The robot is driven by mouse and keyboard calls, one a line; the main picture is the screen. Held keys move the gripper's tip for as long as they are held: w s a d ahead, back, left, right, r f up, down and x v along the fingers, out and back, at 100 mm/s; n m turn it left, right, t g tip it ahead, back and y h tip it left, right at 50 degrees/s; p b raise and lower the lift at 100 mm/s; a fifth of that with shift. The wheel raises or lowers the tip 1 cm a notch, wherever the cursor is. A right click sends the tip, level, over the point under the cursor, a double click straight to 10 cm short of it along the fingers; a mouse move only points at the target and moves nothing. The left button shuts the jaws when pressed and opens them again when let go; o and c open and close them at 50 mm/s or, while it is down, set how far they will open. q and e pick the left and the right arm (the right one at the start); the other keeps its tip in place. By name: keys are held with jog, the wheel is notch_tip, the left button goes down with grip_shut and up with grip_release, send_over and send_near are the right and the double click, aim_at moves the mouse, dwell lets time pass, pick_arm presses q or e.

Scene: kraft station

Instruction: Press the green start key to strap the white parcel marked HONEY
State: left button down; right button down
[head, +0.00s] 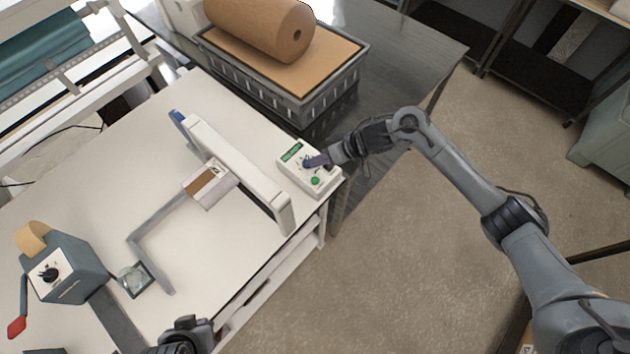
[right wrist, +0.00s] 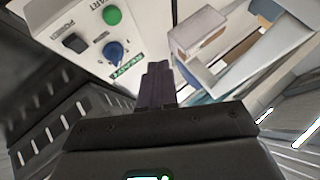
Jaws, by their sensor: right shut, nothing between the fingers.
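The control box (head: 296,176) is white and sits at the table's right edge. It carries a green start key (head: 315,181), a blue knob and a black power switch. In the right wrist view the green key (right wrist: 112,16) lies beyond the blue knob (right wrist: 114,52). My right gripper (head: 316,160) is shut and empty over the box, close to the knob; contact cannot be told. A white parcel (head: 218,189) with a brown patch lies by the strapping arch (head: 245,172); no lettering is readable. My left gripper (head: 188,326) is at the bottom edge, partly cut off.
A grey crate (head: 308,103) with a brown paper roll (head: 262,28) stands behind the control box. A grey tape dispenser (head: 65,272) with a red-tipped lever is at the left. An L-shaped grey bar lies on the white table (head: 225,252). Open floor lies to the right.

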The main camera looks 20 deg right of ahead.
jog(key=b, duration=0.5)
send_over(318, 180)
notch_tip(318, 180, down, 5)
jog(key=shift+f+b, duration=0.35)
jog(key=shift+f, duration=0.65)
dwell(0.7)
jog(key=shift+f, duration=0.1)
dwell(0.3)
jog(key=shift+f, duration=0.25)
jog(key=shift+f, duration=0.25)
dwell(0.4)
